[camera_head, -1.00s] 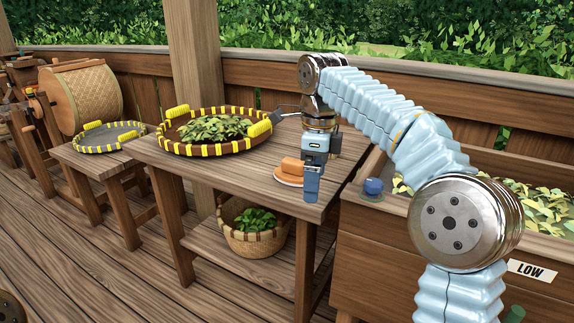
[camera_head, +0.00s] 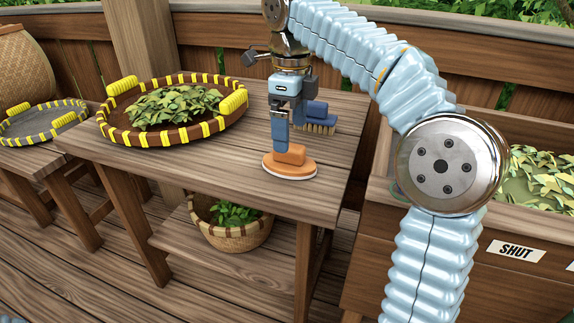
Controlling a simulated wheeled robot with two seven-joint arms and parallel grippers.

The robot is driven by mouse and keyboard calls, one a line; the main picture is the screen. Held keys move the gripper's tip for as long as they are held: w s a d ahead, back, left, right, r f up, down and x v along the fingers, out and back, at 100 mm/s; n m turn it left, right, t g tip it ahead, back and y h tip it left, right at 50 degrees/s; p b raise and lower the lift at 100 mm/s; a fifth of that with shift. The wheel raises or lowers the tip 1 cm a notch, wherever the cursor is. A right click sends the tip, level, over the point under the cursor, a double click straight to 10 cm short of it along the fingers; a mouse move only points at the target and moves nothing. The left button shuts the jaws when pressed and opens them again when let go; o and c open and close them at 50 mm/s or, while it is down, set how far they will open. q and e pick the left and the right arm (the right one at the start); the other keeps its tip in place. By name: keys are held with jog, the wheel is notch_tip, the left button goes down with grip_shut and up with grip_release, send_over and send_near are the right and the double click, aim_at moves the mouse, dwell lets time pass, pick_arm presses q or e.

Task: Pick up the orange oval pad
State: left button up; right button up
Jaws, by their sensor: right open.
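The orange oval pad (camera_head: 289,167) lies flat on the wooden table near its front right. It has a pale-rimmed oval base and a raised orange block on top. My right gripper (camera_head: 281,141) points down right over the pad, with its dark blue finger in front of the block's left side. It is open, and the pad rests on the table. I cannot tell whether the finger touches the block. My left gripper is not in view.
A blue brush (camera_head: 319,121) stands just behind and right of my gripper. A round tray of leaves (camera_head: 160,137) with yellow handles is at the left of the table. A basket (camera_head: 226,236) sits on the lower shelf. A wooden bin (camera_head: 460,270) labelled SHUT stands right.

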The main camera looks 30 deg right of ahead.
aim_at(289, 154)
notch_tip(289, 154, down, 7)
jog(key=shift+w+f+b, duration=0.1)
jog(key=shift+b, duration=0.6)
jog(key=shift+c, duration=0.5)
jog(key=c, duration=1.4)
jog(key=shift+o, duration=0.2)
jog(key=shift+r, duration=0.2)
